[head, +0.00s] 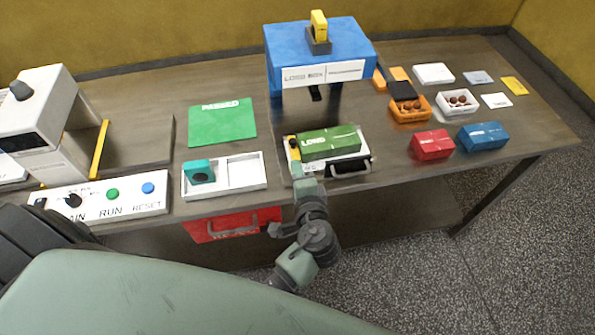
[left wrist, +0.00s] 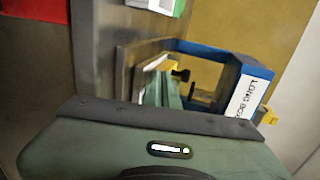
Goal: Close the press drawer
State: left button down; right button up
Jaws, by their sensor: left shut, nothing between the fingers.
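The press (head: 315,55) is a blue frame with a white label and a yellow handle on top. It also shows in the left wrist view (left wrist: 232,82). Its drawer (head: 345,169) is pulled out toward me, with a dark handle at the front right. A green long box (head: 330,142) lies on the drawer. My left gripper (head: 306,184) is at the drawer's front left, shut and empty. Whether it touches the drawer I cannot tell. In the left wrist view its body covers the lower part and hides the fingertips. My right gripper is not in view.
A white tray (head: 243,174) with a teal block (head: 199,171) stands left of the drawer, beside a control panel (head: 130,205). Red (head: 432,145) and blue (head: 483,136) boxes stand to the right. A red bin (head: 232,224) hangs below the table edge.

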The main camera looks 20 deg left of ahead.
aim_at(285, 132)
pick_arm(q)
jog(key=w+a, duration=0.3)
jog(key=w, duration=0.1)
jog(key=w+a+b, duration=0.1)
jog(key=w+a, duration=0.2)
jog(key=w, duration=0.2)
jog(key=w+a, duration=0.3)
jog(key=w, duration=0.1)
jog(key=shift+w+a, duration=0.15)
jog(key=shift+w, duration=0.2)
jog(key=shift+w+r, duration=0.1)
jog(key=shift+r, duration=0.1)
jog(key=shift+a+r, duration=0.1)
jog(key=shift+a, duration=0.05)
